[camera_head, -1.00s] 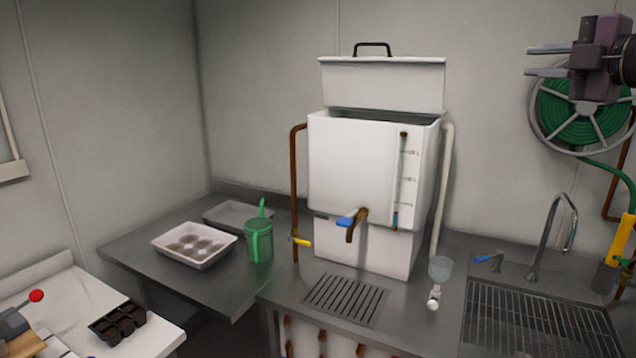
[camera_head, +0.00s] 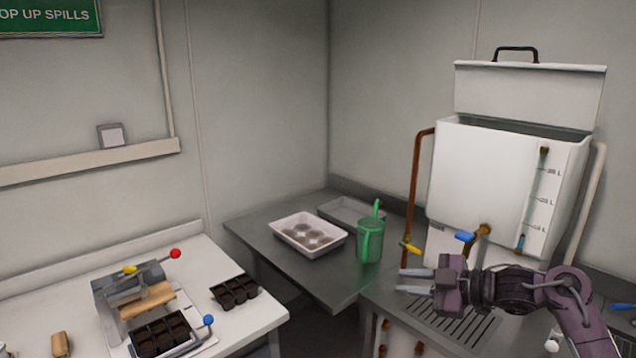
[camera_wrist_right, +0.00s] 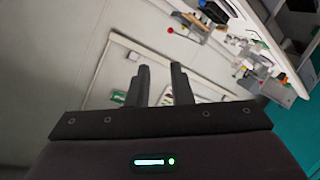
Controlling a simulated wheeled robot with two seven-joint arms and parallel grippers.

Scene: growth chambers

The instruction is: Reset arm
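My right gripper (camera_head: 415,281) is in front of the white water tank, above the drain grille, with its fingers pointing left. The two fingers are apart with nothing between them. In the right wrist view the same gripper (camera_wrist_right: 159,82) shows two dark fingers with a gap and only the wall and distant benches beyond. My left gripper is not in the head view.
A white tank (camera_head: 482,170) with an open lid stands on the steel counter. A green jug (camera_head: 370,241) and a white tray (camera_head: 281,239) stand left of it. A white bench (camera_head: 251,320) holds black cell trays (camera_head: 234,290) and a lever device (camera_head: 127,291).

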